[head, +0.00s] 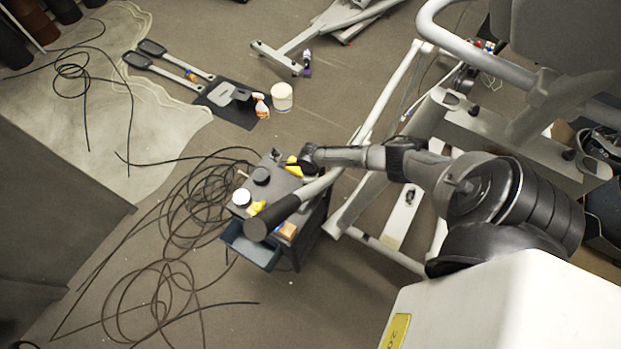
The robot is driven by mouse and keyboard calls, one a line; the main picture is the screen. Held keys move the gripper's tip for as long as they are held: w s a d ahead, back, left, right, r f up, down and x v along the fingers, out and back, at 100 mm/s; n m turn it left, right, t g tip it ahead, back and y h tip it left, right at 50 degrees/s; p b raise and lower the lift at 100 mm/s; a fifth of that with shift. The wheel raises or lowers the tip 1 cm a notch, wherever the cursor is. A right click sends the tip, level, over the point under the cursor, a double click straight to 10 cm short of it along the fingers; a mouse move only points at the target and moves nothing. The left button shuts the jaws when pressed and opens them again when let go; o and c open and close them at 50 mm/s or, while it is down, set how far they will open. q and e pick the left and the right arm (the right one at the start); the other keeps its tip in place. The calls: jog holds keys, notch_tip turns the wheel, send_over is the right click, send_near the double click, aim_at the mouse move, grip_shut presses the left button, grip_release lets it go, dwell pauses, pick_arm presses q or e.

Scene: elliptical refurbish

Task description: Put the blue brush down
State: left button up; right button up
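I cannot make out a blue brush in the head view. My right arm comes in from the right, and its dark gripper (306,162) is over the back right edge of a small dark cart (312,222). A small yellow object (293,167) shows right beside the gripper. The fingers are too small and dark to tell whether they are open or hold anything. My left gripper is not in view.
On the cart are a white-lidded jar (241,197), a black round item (261,175), a yellow item (256,208) and an orange-brown block (288,231). A black-ended machine handle (272,219) crosses above it. Loose cables (180,225) lie left; the exercise machine (395,85) stands right.

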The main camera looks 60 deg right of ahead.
jog(key=shift+f, duration=0.15)
jog(key=o, duration=0.9)
